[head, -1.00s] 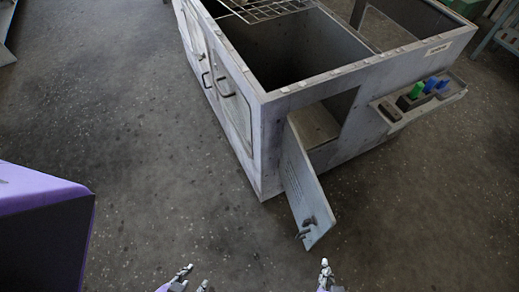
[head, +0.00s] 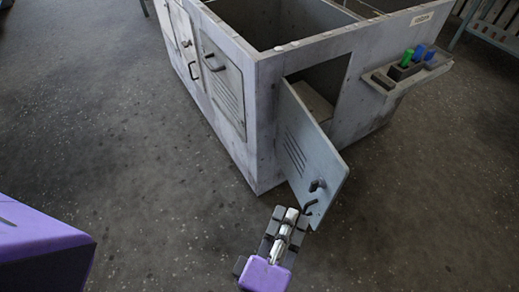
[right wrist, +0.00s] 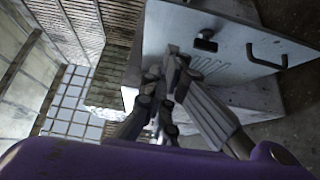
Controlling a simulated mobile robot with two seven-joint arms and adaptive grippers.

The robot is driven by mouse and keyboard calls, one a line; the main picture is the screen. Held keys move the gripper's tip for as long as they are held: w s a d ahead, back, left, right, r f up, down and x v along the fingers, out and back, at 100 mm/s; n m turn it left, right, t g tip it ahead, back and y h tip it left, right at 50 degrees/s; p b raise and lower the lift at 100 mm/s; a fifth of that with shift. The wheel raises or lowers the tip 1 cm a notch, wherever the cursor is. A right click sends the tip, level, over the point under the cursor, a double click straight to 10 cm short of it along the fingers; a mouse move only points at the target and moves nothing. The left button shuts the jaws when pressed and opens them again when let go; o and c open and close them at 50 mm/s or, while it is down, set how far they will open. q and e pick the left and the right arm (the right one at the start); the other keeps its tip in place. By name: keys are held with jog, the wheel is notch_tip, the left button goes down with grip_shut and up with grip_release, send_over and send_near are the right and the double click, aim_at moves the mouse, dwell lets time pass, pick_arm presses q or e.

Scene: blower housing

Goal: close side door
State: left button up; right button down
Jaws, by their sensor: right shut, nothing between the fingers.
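The side door (head: 318,150) is a grey panel with slots, hinged on the pale blower housing (head: 266,125). In the head view it stands swung outward, and the opening behind it shows. A dark latch (head: 317,185) and a bent handle (head: 311,206) sit near its free lower edge. My right gripper (head: 290,212) is shut and empty, just left of the handle; contact cannot be told. In the right wrist view, its fingers (right wrist: 170,65) are together in front of a pale panel (right wrist: 235,48) with slots, a latch and a curved handle. My left gripper is out of view.
A ledge (head: 440,65) with green and blue items juts from the housing's right side. The dark speckled floor (head: 420,215) is clear around the door.

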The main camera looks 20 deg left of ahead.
aim_at(319, 180)
jog(key=shift+w+d+p, duration=0.2)
jog(key=shift+w+d, duration=0.3)
jog(key=shift+w, duration=1.45)
jog(key=shift+w+d+p, duration=0.25)
jog(key=shift+w+d, duration=0.25)
jog(key=shift+w, duration=1.5)
jog(key=shift+w+d+p, duration=0.2)
jog(key=shift+w+d, duration=0.3)
jog(key=shift+w, duration=1.45)
jog(key=shift+d, duration=0.1)
